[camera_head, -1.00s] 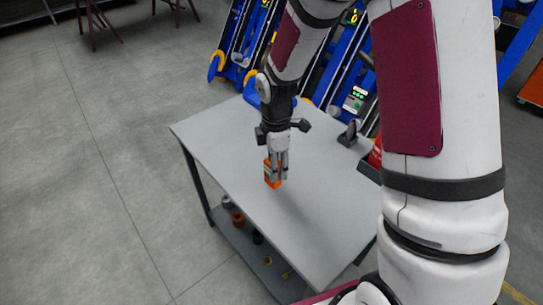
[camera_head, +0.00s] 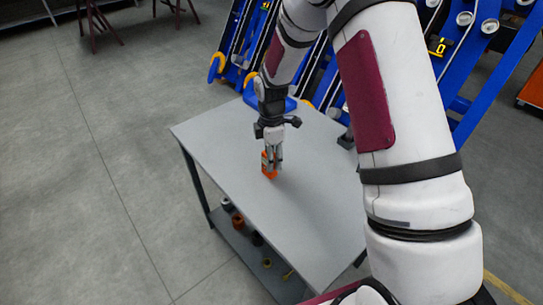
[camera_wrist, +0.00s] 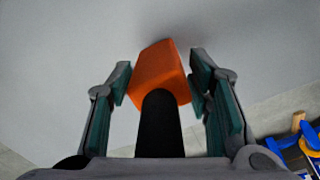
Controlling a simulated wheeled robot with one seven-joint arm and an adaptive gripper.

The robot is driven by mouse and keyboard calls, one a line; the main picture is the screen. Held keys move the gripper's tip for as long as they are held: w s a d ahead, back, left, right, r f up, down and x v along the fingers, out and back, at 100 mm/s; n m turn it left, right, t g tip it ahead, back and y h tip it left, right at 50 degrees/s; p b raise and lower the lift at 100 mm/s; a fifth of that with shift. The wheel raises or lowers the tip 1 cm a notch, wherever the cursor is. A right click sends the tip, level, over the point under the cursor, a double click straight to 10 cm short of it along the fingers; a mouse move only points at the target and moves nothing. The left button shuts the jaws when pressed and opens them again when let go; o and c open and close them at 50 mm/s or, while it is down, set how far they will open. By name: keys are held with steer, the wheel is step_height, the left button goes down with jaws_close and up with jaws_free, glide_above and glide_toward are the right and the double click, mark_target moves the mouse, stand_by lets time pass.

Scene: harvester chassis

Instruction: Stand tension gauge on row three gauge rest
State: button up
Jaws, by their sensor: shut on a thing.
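The tension gauge, as I take it, is an orange block (camera_head: 268,170) with a black part that shows in the wrist view (camera_wrist: 160,75). My gripper (camera_head: 273,160) is shut on it, and the orange end sticks out past the fingers in the wrist view. It is over the grey table top, near its middle; I cannot tell whether it touches the surface. The blue harvester chassis (camera_head: 487,95) stands behind the table. I cannot make out the row three gauge rest; my arm covers part of the chassis.
The grey table (camera_head: 230,140) has free room to the left and front of the gripper. A dark item (camera_head: 346,139) at its right back edge is partly behind my arm. Several small parts (camera_head: 238,222) lie on the lower shelf.

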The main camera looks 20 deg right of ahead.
steer(key=shift+f, duration=0.15)
steer(key=o, duration=1.4)
steer(key=shift+o, duration=0.2)
